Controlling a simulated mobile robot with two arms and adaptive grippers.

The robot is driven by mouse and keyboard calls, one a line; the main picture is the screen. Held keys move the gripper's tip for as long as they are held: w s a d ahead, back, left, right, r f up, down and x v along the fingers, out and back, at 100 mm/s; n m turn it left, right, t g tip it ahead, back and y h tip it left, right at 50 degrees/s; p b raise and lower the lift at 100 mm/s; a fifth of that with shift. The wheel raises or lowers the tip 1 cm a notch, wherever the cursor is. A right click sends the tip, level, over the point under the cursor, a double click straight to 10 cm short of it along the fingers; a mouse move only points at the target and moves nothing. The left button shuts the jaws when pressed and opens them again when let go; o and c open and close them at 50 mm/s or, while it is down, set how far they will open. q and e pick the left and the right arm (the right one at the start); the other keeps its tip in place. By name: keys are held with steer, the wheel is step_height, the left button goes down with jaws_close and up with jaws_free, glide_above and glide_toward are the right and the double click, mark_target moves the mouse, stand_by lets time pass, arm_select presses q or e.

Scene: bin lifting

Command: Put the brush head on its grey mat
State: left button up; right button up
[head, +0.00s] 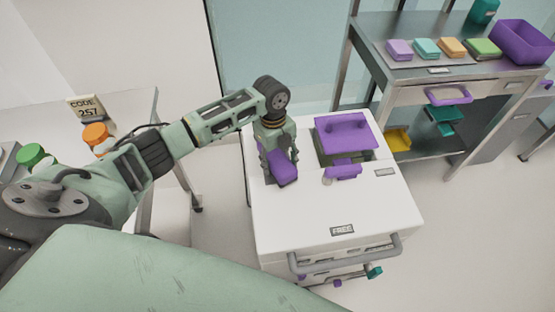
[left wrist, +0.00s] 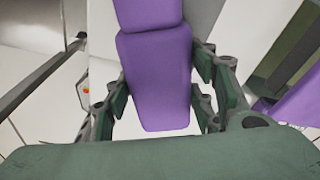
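A purple block (head: 285,174), which looks like the brush head, is at the left part of the white cart top. My left gripper (head: 279,160) points down at it, with fingers at its sides. In the left wrist view the purple block (left wrist: 156,80) fills the space between the fingers (left wrist: 160,95). The pads lie very close to both sides; I cannot tell whether they press on it, or whether the block is clear of the cart top. I cannot make out a grey mat for it. My right gripper is not in view.
The white cart (head: 375,212) has a purple flap (head: 345,134) over an opening, a smaller purple piece (head: 344,170) and a front handle (head: 345,260). A metal shelf (head: 405,70) at the right holds coloured pads and a purple bin (head: 522,42). Bottles with green and orange caps (head: 96,134) stand left.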

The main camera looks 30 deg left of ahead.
mark_target(275, 155)
arm_select(q)
steer(key=o, duration=0.3)
steer(key=shift+r, duration=0.15)
step_height(275, 155, up, 12)
steer(key=a, duration=0.1)
steer(key=shift+w+b, duration=0.35)
steer(key=shift+b, duration=0.05)
steer(key=shift+a, duration=0.1)
stand_by(0.3)
